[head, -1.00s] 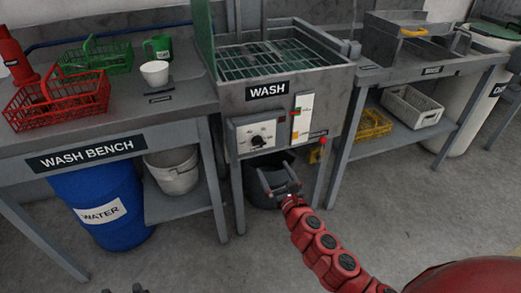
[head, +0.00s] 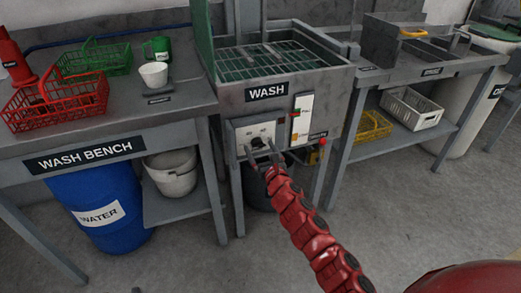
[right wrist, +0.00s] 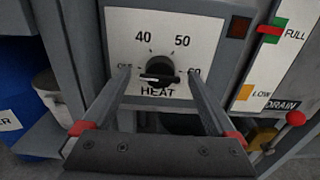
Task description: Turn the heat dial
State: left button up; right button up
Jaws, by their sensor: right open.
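The heat dial (right wrist: 159,69) is a black knob on a white panel (right wrist: 205,32) marked 40, 50, 60 and HEAT. The panel is on the front of the grey wash unit (head: 310,85). In the right wrist view the knob's bar lies near level. My right gripper (right wrist: 158,73) is open, one finger left and one right of the knob, with gaps between. In the head view my right gripper (head: 262,150) is in front of the panel and covers part of the dial. My left gripper cannot be made out clearly.
Right of the dial are a FULL/LOW level gauge (right wrist: 268,65) and a red drain knob (right wrist: 296,118). The wash bench (head: 190,100) with red (head: 55,105) and green (head: 95,58) baskets stands left. A blue barrel (head: 100,210) stands below it.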

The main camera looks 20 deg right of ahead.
jog(key=c, duration=1.4)
jog(key=shift+o, duration=0.2)
